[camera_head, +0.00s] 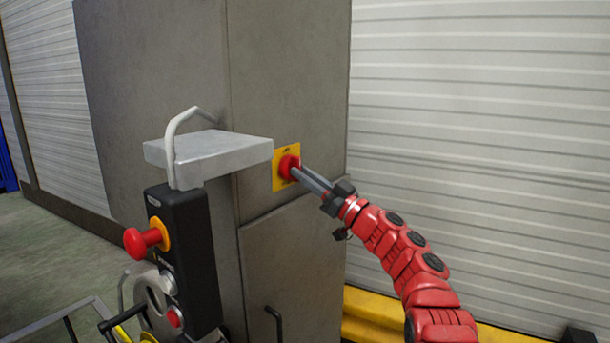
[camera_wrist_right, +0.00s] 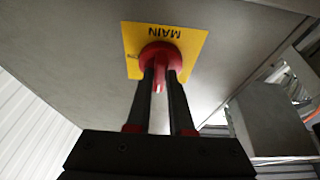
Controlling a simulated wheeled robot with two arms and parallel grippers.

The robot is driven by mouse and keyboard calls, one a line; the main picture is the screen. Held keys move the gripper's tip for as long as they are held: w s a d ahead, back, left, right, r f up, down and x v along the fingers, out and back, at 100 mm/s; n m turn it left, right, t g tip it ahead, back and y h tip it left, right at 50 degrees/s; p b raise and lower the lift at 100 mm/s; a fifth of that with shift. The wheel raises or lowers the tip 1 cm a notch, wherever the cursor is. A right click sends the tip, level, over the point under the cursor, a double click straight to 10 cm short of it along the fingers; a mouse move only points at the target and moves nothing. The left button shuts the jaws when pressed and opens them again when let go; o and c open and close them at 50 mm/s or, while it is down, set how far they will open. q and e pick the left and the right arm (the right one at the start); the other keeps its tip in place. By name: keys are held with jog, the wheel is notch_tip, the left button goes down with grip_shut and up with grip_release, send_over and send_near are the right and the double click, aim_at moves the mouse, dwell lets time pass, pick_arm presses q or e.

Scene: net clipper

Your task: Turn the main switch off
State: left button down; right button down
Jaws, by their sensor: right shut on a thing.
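The main switch is a red rotary knob (camera_head: 288,166) on a yellow plate (camera_head: 279,181) fixed to the grey cabinet. In the right wrist view the knob (camera_wrist_right: 160,58) sits at the top centre, and its yellow plate (camera_wrist_right: 192,42) reads "MAIN" upside down. My right gripper (camera_head: 297,171) reaches the knob from the right. In the right wrist view its two fingers (camera_wrist_right: 161,80) are on either side of the knob's red grip and shut on it. The exact angle of the knob is partly hidden by the fingers. My left gripper is not in view.
A black control box (camera_head: 185,255) with a red mushroom button (camera_head: 140,242) stands left of the switch. A grey metal bracket (camera_head: 208,153) with a pale handle is above it. A yellow rail (camera_head: 375,318) runs low along the white ribbed wall (camera_head: 480,120).

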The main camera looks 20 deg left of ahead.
jog(key=c, duration=0.8)
grip_release()
jog(key=shift+f, duration=0.1)
jog(key=b+v, duration=0.5)
jog(key=v, duration=1.2)
jog(key=shift+d, duration=0.2)
